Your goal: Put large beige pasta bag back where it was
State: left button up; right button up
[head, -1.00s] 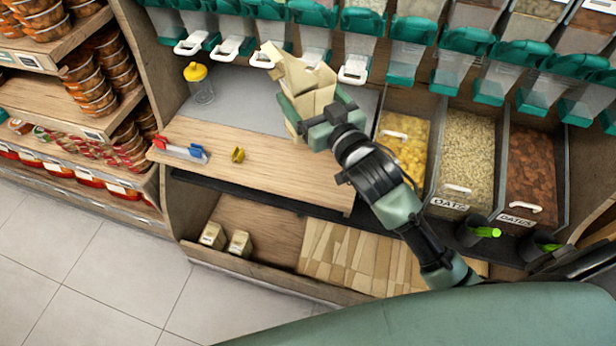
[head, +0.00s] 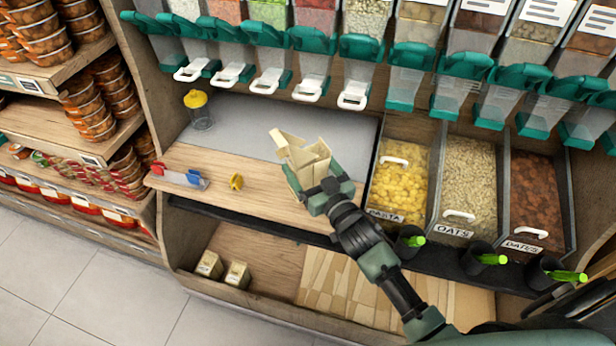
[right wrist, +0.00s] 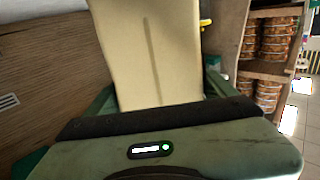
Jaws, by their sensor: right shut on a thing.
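The beige pasta bag (head: 297,150) is upright and slightly tilted, with its folded top flaps standing up. My right gripper (head: 322,187) is shut on its lower part and holds it over the right part of the wooden counter. Whether its base touches the counter is hidden by the gripper. In the right wrist view the bag's plain beige side (right wrist: 150,50) rises from between the fingers. Large flat beige bags (head: 345,275) lie side by side on the low shelf below the counter. My left gripper is not in view.
Two small beige bags (head: 209,264) stand left on the low shelf (head: 262,246). A yellow-capped container (head: 200,112), a red-blue item (head: 180,177) and a yellow clip (head: 236,182) are on the counter. Food bins (head: 400,185) are right; dispensers (head: 270,60) hang above.

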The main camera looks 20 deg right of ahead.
aim_at(313, 184)
jog(key=shift+f, duration=1.95)
jog(key=shift+b, duration=0.3)
jog(key=shift+f, duration=0.2)
jog(key=o, duration=1.5)
jog(key=shift+r, duration=0.15)
jog(key=shift+s, duration=0.2)
jog(key=s+d, duration=0.2)
jog(key=s, duration=0.9)
jog(key=shift+s+b, duration=0.25)
jog(key=shift+b, duration=0.05)
jog(key=shift+d, duration=0.15)
